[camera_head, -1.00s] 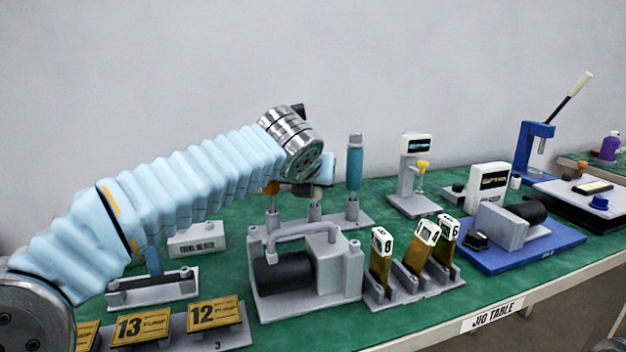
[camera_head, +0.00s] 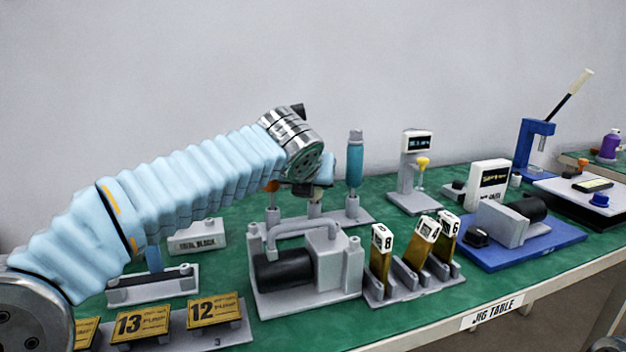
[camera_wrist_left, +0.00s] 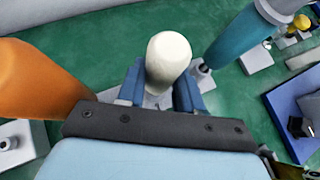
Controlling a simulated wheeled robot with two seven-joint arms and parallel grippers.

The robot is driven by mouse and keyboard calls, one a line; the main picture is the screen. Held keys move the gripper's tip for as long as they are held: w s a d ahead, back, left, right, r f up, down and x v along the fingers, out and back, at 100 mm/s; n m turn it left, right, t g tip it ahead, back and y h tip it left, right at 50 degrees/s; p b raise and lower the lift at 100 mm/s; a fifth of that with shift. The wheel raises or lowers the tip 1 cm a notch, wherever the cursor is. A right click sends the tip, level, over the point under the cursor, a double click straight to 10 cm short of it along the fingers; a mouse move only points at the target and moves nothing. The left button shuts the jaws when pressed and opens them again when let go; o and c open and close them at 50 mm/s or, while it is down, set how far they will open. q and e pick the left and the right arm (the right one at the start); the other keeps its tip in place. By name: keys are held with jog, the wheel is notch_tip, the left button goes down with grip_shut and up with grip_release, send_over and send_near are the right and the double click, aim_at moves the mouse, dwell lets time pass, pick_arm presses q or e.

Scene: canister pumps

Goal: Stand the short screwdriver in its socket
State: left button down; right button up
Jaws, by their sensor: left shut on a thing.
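The short screwdriver, seen by its cream rounded handle (camera_wrist_left: 168,58), is between the blue fingers of my left gripper (camera_wrist_left: 160,88). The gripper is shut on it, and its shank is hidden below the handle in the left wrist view. The grey socket stand (camera_head: 343,216) is under my gripper in the head view. An orange-handled screwdriver (camera_wrist_left: 38,82) stands to the left of the gripper and a teal-handled one (camera_wrist_left: 242,38) to the right. The gripper is over the stand's middle place. I cannot tell whether the screwdriver's tip is inside the socket.
A grey pump fixture (camera_head: 330,262) stands in front of the stand. Numbered holders (camera_head: 412,280) are to its right. A grey gauge post (camera_head: 408,190) is at the right rear. Yellow number plates (camera_head: 140,325) are at the front left. Green table shows between the stand and the gauge.

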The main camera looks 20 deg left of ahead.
pick_arm(q)
jog(key=c, duration=0.7)
grip_release()
jog(key=shift+o, duration=0.2)
jog(key=p+v, duration=0.1)
jog(key=v, duration=1.2)
jog(key=shift+s+r, duration=0.25)
jog(key=shift+s, duration=0.1)
